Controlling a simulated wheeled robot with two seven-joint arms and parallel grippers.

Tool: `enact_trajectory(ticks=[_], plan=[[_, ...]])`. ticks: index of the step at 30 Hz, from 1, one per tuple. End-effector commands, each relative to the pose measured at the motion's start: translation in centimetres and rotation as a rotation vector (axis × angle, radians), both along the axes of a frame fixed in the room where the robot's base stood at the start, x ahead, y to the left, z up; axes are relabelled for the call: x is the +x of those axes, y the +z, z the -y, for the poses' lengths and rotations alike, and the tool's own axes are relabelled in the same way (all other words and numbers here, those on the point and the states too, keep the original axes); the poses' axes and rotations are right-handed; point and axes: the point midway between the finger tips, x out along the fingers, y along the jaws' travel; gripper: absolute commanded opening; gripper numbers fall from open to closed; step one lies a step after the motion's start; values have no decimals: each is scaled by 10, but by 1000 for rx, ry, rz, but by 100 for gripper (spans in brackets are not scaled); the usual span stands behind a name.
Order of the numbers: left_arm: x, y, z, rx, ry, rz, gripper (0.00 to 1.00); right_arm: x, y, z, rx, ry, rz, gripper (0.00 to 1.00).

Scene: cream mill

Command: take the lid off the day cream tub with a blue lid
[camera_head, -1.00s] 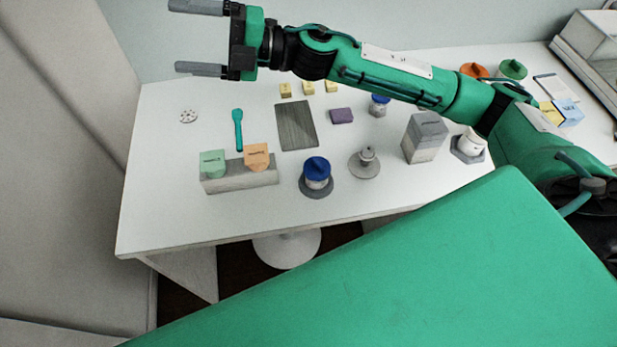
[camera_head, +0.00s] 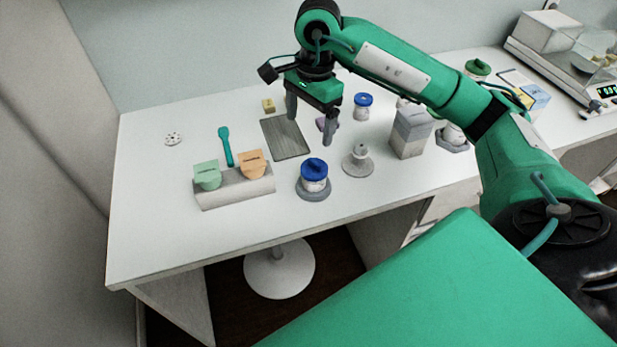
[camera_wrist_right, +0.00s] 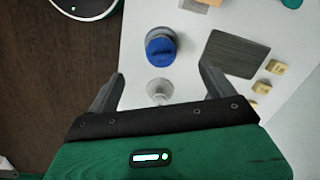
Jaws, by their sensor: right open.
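A white tub with a blue lid (camera_head: 313,172) stands on a round grey base near the front of the table, its lid on. It also shows in the right wrist view (camera_wrist_right: 160,46), ahead of the fingers. A second, smaller tub with a blue lid (camera_head: 363,104) stands farther back; I cannot read which is the day cream. My right gripper (camera_head: 311,132) is open and empty, pointing down above the table, behind and above the front tub. In the right wrist view its fingers (camera_wrist_right: 158,90) are spread wide, apart from everything. My left gripper is not in view.
A grey stand with a knob (camera_head: 358,161) is right of the front tub. A holder (camera_head: 235,189) with green and orange cards is at left. A dark board (camera_head: 285,139) lies behind. A grey box (camera_head: 410,132) stands right. The table's left front is clear.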

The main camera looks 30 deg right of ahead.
Motion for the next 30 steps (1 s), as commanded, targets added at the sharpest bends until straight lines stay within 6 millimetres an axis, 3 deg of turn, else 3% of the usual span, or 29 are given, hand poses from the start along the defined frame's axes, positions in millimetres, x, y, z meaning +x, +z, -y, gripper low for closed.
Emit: enact_trajectory(ticks=[3, 6, 21, 30], plan=[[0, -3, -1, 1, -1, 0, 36, 0, 0, 17, -73, 8, 5, 86], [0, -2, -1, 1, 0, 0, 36, 0, -4, 21, -91, 9, 4, 86], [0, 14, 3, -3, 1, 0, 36, 0, -77, 20, -88, 9, 1, 86], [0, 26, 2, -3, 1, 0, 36, 1, -96, 19, -87, 9, 1, 86]])
